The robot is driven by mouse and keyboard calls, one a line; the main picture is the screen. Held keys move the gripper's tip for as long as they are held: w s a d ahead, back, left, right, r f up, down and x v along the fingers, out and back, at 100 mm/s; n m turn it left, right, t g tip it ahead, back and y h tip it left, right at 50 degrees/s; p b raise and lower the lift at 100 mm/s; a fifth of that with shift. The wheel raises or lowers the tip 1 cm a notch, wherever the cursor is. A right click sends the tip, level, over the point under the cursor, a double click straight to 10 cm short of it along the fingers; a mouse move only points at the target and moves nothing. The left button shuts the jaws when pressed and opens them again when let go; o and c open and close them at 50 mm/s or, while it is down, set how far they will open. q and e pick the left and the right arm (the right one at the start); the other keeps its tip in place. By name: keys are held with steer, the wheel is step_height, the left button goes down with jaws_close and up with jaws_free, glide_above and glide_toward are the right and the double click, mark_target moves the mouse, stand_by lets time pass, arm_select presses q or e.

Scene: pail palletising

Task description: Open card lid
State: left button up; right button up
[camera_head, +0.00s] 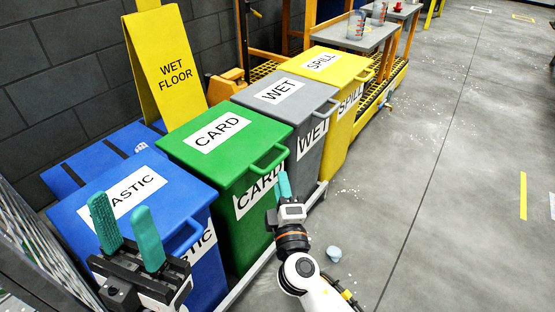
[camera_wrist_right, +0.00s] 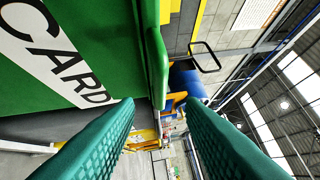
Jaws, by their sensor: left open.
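The green card bin has its lid (camera_head: 240,128) down and shut, with a white CARD label on top and a loop handle (camera_head: 270,162) at its front edge. My right gripper (camera_head: 284,180) is just in front of and below that handle. In the right wrist view its two teal fingers (camera_wrist_right: 160,106) are spread apart with nothing held. The green handle (camera_wrist_right: 157,75) shows beyond the fingertips, and the bin's CARD front label (camera_wrist_right: 50,52) is at left. My left gripper (camera_head: 120,208) is open and empty, in front of the blue plastic bin.
The blue plastic bin (camera_head: 182,190) stands left of the card bin; the grey wet bin (camera_head: 310,98) and yellow spill bin (camera_head: 345,68) stand right. A yellow wet-floor sign (camera_head: 165,65) is behind. A small pale cup (camera_head: 333,254) lies on the floor, which is open at right.

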mark_target(277, 160)
steer(key=w, duration=0.5)
steer(key=w+a+r+b, duration=0.1)
steer(key=w, duration=0.1)
steer(key=shift+w, duration=0.25)
steer(key=shift+c, duration=0.6)
jaws_close()
